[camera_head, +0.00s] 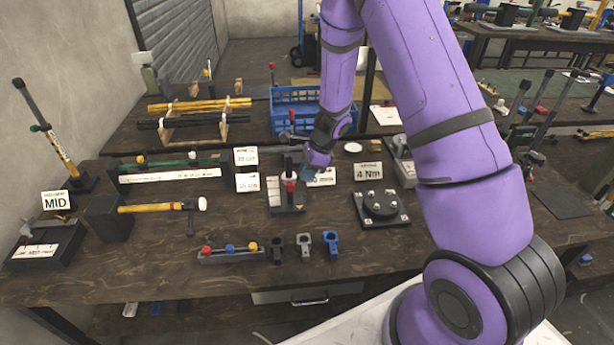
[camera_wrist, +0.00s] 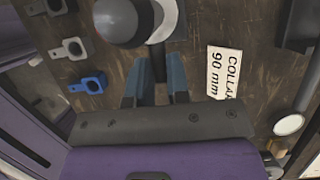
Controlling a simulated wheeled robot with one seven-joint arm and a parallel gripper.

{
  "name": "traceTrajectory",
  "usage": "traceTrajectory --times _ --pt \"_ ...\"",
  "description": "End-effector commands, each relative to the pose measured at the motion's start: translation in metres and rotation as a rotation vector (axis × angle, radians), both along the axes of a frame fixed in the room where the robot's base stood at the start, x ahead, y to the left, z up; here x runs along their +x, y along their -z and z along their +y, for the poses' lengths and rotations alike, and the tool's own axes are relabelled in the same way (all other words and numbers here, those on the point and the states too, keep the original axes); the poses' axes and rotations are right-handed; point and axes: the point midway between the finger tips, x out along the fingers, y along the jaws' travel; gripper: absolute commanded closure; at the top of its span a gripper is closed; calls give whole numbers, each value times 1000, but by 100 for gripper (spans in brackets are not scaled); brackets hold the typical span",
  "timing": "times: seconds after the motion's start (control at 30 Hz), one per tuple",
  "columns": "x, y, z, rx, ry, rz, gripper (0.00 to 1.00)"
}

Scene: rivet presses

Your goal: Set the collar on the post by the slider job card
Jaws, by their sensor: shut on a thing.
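A dark post (camera_head: 291,140) stands upright on a small black base (camera_head: 288,210) mid-bench, with a red part (camera_head: 290,186) on it and a pale scale beside it. My gripper (camera_head: 306,173) is right beside the post. In the wrist view its blue-grey fingers (camera_wrist: 159,84) are closed on a dark bar (camera_wrist: 158,64), probably part of the collar. A dark round knob (camera_wrist: 123,22) and a pale rounded part lie just beyond. A white card reading "COLLAR 90 mm" (camera_wrist: 224,72) lies to the right. A card reading "MID" (camera_head: 56,201), its small top line unclear, stands far left.
Grey and blue clamp pieces (camera_head: 331,244) and a rack with coloured knobs (camera_head: 230,254) stand in front. A black fixture (camera_head: 381,207) with a "4 Nm" card is right. The front bench strip is mostly clear.

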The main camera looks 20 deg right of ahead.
Motion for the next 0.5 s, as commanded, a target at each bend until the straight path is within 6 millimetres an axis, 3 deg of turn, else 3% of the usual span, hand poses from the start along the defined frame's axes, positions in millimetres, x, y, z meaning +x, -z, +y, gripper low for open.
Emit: traceTrajectory --times 0.13,0.17,0.27,0.5 --pt "0 0 0 0 0 0 100" --pt "0 0 0 0 0 0 79" --pt "0 0 0 0 0 0 57" --pt "0 1 0 0 0 0 57"
